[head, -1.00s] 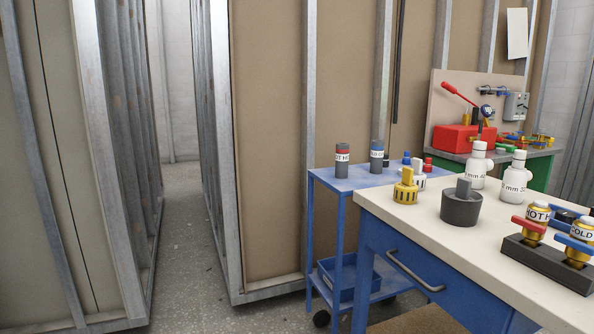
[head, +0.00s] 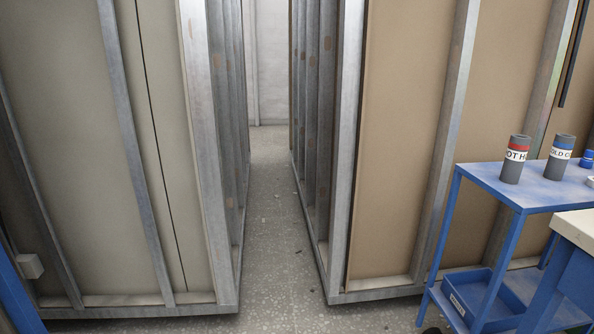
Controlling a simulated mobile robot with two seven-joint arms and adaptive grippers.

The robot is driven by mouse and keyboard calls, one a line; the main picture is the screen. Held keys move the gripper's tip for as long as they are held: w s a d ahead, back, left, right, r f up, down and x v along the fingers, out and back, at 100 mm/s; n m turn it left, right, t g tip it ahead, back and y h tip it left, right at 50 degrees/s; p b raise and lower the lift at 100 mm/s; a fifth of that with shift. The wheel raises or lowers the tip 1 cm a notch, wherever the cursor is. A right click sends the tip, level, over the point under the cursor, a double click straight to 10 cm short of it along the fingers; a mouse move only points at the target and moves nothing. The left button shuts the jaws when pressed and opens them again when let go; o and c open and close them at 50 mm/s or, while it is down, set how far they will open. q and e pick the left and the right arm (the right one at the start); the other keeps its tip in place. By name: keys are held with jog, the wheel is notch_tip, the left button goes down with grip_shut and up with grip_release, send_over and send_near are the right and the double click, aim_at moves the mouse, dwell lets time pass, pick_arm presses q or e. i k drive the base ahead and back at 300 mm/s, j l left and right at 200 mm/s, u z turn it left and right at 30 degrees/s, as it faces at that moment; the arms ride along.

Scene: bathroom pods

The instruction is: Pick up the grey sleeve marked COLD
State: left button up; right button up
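The grey sleeve marked COLD (head: 560,159) stands upright on the blue trolley's top shelf (head: 486,176) at the right of the head view. It has a blue band and a white label, on which "OLD" and part of another letter show. A similar grey sleeve with a red band, marked HOT (head: 515,160), stands upright to its left, a small gap apart. Neither of my grippers is in view.
A cream workbench corner (head: 578,228) stands right of the trolley, cut off by the frame. The trolley's lower shelf holds a blue bin (head: 485,296). Metal-framed wall panels (head: 405,140) stand behind, with a narrow floor gap (head: 268,200) between pods.

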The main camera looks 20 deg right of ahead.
aim_at(562, 150)
jog(key=j+z, duration=0.1)
jog(key=z, duration=0.3)
jog(key=i+j+z, duration=0.1)
jog(key=z, duration=0.35)
jog(key=j+z, duration=0.15)
jog(key=z, duration=0.25)
jog(key=j+z, duration=0.2)
jog(key=z, duration=0.25)
jog(key=i, duration=0.05)
